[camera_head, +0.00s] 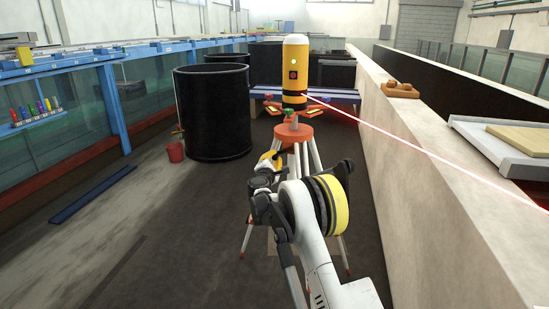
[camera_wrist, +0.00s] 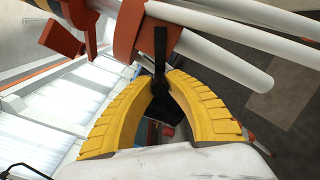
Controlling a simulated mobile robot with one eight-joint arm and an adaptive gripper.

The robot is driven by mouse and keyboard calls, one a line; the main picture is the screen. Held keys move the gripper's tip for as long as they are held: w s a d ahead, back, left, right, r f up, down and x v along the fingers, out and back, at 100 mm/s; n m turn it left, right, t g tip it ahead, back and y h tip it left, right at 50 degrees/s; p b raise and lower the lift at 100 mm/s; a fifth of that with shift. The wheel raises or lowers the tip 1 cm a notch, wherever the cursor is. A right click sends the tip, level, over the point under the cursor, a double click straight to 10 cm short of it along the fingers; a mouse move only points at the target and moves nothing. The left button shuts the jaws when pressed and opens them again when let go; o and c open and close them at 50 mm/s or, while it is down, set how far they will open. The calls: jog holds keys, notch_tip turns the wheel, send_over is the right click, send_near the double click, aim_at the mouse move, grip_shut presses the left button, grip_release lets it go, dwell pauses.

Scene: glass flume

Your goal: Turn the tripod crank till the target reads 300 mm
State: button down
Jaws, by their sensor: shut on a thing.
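The tripod (camera_head: 294,132) stands ahead of me, with an orange head and white legs. A yellow and white laser instrument (camera_head: 295,75) sits upright on top, and a red beam runs from it to the lower right. In the wrist view, my gripper (camera_wrist: 160,80) has its yellow fingers closed around the black crank (camera_wrist: 161,48), beside the orange tripod collar (camera_wrist: 128,28) and white legs. In the head view my gripper (camera_head: 270,160) is just left of the tripod, below its head; the crank is hidden there. I cannot make out a target or any reading.
A large black tank (camera_head: 212,115) and a red bucket (camera_head: 176,152) stand left. The floor at left is mostly clear.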

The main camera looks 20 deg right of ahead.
dwell(0.3)
jog(key=c, duration=1.3)
grip_release()
jog(key=v, duration=1.2)
